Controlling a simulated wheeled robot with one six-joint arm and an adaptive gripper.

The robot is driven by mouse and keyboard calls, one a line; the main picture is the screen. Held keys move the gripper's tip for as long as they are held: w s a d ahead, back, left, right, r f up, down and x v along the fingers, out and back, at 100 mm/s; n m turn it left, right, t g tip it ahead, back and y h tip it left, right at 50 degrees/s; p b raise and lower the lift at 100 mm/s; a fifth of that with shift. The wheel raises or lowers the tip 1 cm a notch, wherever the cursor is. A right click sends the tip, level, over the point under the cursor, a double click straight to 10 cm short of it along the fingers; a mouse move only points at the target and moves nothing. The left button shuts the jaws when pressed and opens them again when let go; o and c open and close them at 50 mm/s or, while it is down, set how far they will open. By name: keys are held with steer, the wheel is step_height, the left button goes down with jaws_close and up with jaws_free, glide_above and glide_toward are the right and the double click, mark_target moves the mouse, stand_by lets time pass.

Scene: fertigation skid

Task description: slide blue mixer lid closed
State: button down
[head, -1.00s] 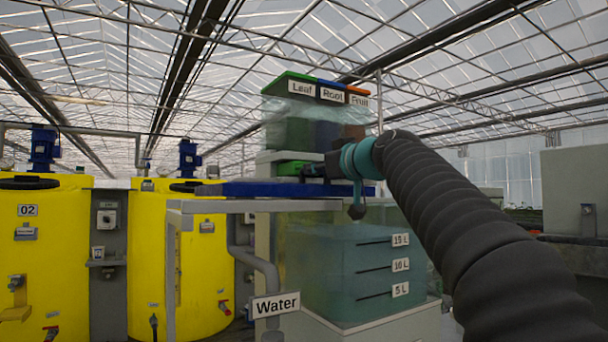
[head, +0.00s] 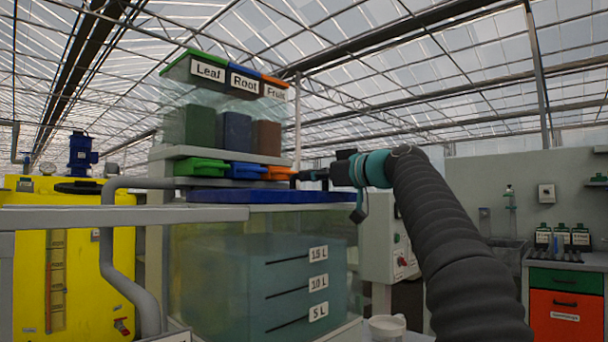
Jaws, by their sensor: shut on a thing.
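The blue mixer lid (head: 272,197) is a flat slab lying level along the top of the clear mixer tank (head: 185,250). In the head view it spans most of the tank's top, with its right end near the tank's right edge. Bluish liquid and the marks 15 L, 10 L and 5 L show in the tank. My gripper (head: 300,177) reaches in from the right, just above the lid. It is shut on the lid, but its fingertips are small and the exact grip point is hard to see.
A dispenser with Leaf, Root and Fruit bins (head: 236,131) stands just behind the lid. A grey rail (head: 120,217) runs left from the tank. A yellow tank (head: 85,270) stands at left. A white jug (head: 387,326) is low by the tank. A control box (head: 398,245) stands behind my arm.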

steer(key=shift+w+d+r, duration=0.1)
steer(key=shift+d, duration=0.1)
steer(key=c, duration=1.1)
jaws_free()
steer(key=shift+w+d, duration=0.1)
steer(key=shift+c, duration=0.2)
steer(key=shift+s, duration=0.2)
steer(key=v, duration=1.1)
steer(key=shift+s+d, duration=0.15)
steer(key=shift+d, duration=0.1)
